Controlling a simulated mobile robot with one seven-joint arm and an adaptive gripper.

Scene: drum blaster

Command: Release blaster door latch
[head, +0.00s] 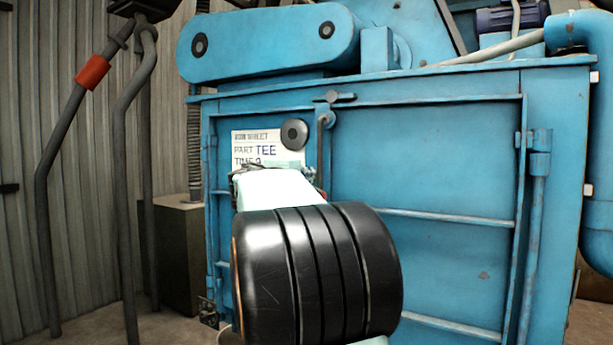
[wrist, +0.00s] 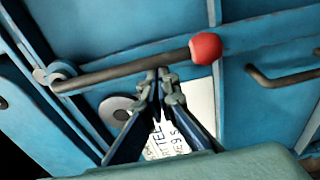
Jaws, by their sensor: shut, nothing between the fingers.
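The blue blaster door (head: 440,170) is closed in its frame in the head view. In the wrist view the lever (wrist: 120,73) is a dark rod running from a pivot at left to a red ball knob (wrist: 206,48). My gripper (wrist: 163,76) is shut and empty, its fingertips right at the rod, partway between pivot and knob. I cannot tell whether they touch it. In the head view my arm mostly hides the gripper.
A white paper sign (head: 245,140) and a round dark disc (head: 294,133) are on the door near the lever. Another bent dark rod (wrist: 285,78) is at right in the wrist view. A dark box (head: 178,255) and grey pipes (head: 125,200) stand left of the machine.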

